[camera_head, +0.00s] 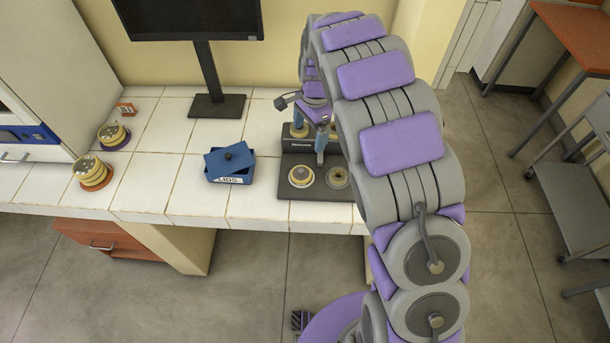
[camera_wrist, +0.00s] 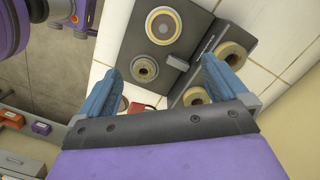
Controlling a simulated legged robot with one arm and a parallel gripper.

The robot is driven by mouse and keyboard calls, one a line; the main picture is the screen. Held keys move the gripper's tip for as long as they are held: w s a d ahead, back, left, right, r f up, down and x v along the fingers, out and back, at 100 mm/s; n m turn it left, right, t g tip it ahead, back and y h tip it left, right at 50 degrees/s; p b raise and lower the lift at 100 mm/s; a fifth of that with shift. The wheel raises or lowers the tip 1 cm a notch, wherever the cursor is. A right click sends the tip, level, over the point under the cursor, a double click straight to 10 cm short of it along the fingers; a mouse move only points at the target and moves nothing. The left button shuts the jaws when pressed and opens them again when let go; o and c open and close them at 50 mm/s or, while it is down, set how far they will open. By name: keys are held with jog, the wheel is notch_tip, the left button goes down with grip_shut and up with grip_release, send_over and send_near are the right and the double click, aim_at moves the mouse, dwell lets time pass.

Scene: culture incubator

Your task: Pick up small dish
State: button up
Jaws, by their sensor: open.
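The likely small dish is a pale cream round dish (camera_head: 301,176) on the front left of a dark stand (camera_head: 290,213). It also shows in the wrist view (camera_wrist: 163,25), beyond my fingertips. I cannot tell for certain which is the small dish. My gripper (camera_wrist: 161,66) is open, with its blue fingers spread over the stand and nothing held. In the head view, my arm hides part of the stand.
A blue box marked LIDS (camera_head: 229,165) stands left of the stand. Two dish stacks (camera_head: 113,134) (camera_head: 92,172) sit at the far left. A monitor (camera_head: 216,105) stands behind. More round tan pieces (camera_wrist: 232,54) sit on the stand's raised part. White tiles between box and stacks are clear.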

jog(key=f, duration=0.1)
jog(key=b, duration=0.2)
send_over(300, 170)
jog(key=d, duration=0.1)
jog(key=f, duration=1.1)
jog(key=shift+w+f, duration=0.25)
jog(key=shift+f, duration=0.85)
jog(key=f, duration=0.3)
jog(key=shift+s+a+f+b, duration=0.3)
jog(key=shift+b, duration=0.05)
jog(key=shift+a+f, duration=0.15)
jog(key=shift+f, duration=0.15)
jog(key=shift+c, duration=0.5)
